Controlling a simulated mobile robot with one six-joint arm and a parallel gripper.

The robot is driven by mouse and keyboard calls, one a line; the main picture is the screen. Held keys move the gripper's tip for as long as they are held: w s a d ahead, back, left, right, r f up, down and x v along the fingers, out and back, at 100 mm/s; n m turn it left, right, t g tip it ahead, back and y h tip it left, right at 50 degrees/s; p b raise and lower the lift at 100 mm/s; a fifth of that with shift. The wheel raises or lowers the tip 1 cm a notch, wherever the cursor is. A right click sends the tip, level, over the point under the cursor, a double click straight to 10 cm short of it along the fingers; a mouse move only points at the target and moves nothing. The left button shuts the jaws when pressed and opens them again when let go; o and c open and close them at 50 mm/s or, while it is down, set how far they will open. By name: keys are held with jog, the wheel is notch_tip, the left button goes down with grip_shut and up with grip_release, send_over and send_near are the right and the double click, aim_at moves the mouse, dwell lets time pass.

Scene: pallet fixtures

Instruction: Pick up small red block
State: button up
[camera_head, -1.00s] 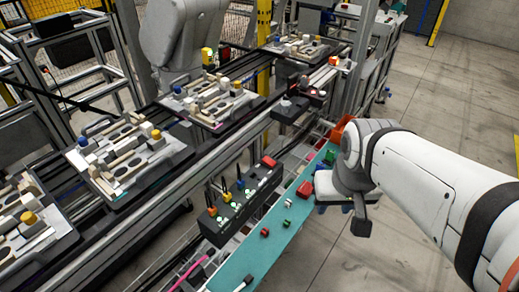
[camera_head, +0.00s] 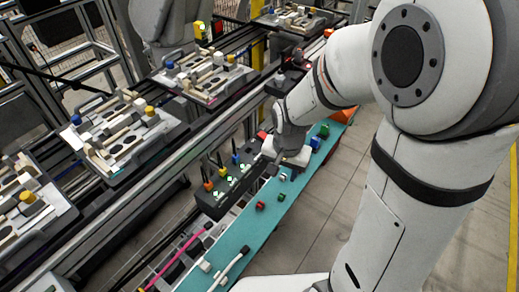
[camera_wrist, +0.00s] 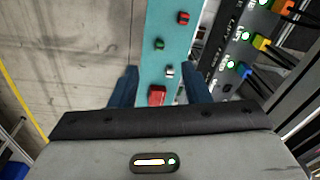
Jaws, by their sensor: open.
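The small red block (camera_head: 260,206) lies on the teal strip, at the near end of a short row of blocks. It also shows at the top of the wrist view (camera_wrist: 184,18), beyond my fingertips. A small green block (camera_head: 281,197) and a small white block (camera_head: 283,177) lie close to it; the wrist view shows the green one (camera_wrist: 159,44) too. A larger red block (camera_wrist: 157,95) appears between my fingers in the wrist view. My gripper (camera_wrist: 161,85) is open, with its two blue fingers apart and nothing held. In the head view the wrist hides part of the strip.
Trays with parts stand farther left. Open floor lies right.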

aim_at(260, 204)
jog(key=a+f+m, duration=0.1)
jog(key=f, duration=0.3)
jog(key=w+a+f+m, duration=0.1)
jog(key=a+f, duration=0.1)
jog(key=f, duration=0.1)
jog(key=w+a+f+m+g, duration=0.1)
jog(key=a+f, duration=0.1)
jog(key=f, duration=0.2)
jog(key=shift+f, duration=0.3)
notch_tip(260, 204, down, 2)
jog(key=shift+f, duration=0.2)
jog(key=f, duration=0.3)
jog(key=shift+a+f+p, duration=0.4)
jog(key=shift+w+f, duration=0.1)
jog(key=shift+f, duration=0.6)
grip_shut()
